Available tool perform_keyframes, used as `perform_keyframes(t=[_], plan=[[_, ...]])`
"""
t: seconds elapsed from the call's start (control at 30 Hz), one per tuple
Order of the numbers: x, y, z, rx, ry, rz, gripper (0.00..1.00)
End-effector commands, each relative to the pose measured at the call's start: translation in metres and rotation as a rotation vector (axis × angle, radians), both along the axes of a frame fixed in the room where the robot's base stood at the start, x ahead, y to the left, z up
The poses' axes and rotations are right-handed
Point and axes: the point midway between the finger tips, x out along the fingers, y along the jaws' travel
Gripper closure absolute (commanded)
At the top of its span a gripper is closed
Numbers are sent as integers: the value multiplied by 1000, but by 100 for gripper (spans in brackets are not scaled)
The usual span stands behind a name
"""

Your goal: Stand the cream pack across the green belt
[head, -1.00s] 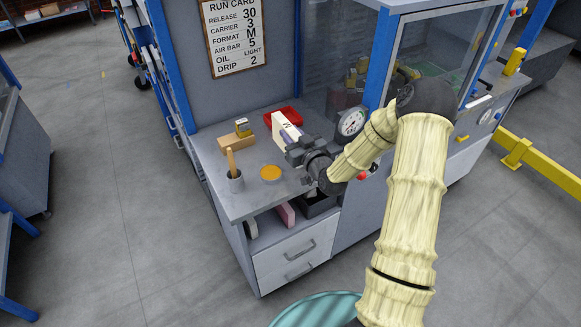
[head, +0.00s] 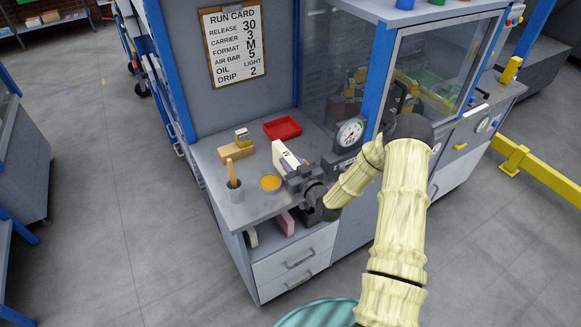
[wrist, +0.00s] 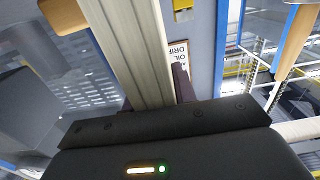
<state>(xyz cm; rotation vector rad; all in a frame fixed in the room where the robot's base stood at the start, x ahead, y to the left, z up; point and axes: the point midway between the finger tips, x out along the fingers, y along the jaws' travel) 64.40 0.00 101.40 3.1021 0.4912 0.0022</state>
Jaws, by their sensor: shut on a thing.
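The cream pack (head: 284,156) is a pale block with dark lettering on its end. My gripper (head: 295,171) is shut on it above the grey counter, near the gauge. In the wrist view the pack (wrist: 128,45) runs up from the jaws and shows long ridged edges. I cannot tell whether it touches the counter. A patch of green (head: 431,79), probably the green belt, shows behind the machine's window and is partly hidden by the frame and reflections.
On the counter (head: 246,208) are a red tray (head: 282,128), a wooden block (head: 236,152), an orange-topped round tin (head: 270,183) and a grey cup (head: 235,191) with a wooden handle. A round gauge (head: 350,133) stands close right. A yellow rail (head: 540,170) runs at right.

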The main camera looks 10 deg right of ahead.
Motion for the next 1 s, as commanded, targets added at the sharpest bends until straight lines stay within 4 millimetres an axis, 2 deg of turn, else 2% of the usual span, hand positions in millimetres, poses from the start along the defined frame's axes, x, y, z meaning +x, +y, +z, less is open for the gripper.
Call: perform_keyframes(t=[0.2,0.6,0.63,0.73,1.0], plan=[[0,0,-21,2,0,0,100],[0,0,-27,1,-2,0,100],[0,0,-27,0,0,0,69],[0,0,-26,1,1,0,51],[0,0,-26,1,1,0,51]])
